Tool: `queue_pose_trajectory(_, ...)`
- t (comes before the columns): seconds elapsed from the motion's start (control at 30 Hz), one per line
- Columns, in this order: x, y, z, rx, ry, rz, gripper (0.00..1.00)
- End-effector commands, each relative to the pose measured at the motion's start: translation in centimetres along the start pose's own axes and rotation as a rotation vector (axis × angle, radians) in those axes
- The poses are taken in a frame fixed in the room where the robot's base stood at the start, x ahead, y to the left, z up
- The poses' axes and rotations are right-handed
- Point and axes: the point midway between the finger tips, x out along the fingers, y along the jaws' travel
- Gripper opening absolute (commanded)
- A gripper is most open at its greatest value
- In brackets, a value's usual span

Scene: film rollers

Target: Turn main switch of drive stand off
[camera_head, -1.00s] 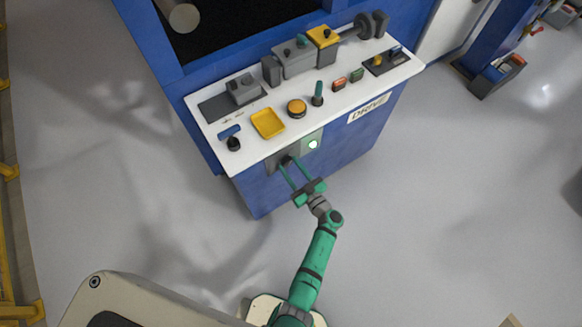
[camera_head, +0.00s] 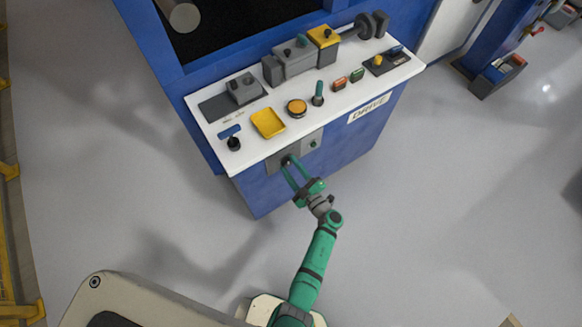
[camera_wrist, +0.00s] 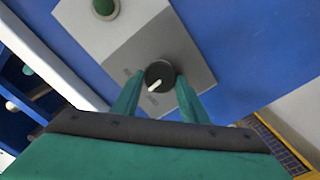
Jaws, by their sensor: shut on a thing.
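The main switch is a round dark knob (camera_wrist: 160,73) with a white pointer, on a grey plate (camera_wrist: 187,57) on the blue front of the drive stand (camera_head: 260,195). In the wrist view its pointer aims to the lower left, toward one of two small marks that are too blurred to read. My gripper (camera_head: 287,163) is shut on the knob, with one green finger on each side.
A "DRIVE" label (camera_head: 369,108) is on the front. The grey floor (camera_head: 440,210) to the right is clear.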

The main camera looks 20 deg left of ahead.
Motion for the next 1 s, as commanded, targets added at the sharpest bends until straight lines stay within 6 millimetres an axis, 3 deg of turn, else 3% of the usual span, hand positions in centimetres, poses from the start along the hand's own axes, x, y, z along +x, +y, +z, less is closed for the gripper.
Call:
queue_pose_trajectory(0.5, -0.1, -0.14, 0.07, -0.396, -0.001, 0.0, 0.17)
queue_pose_trajectory(1.0, -0.1, -0.18, 0.08, -0.514, -0.001, 0.0, 0.17)
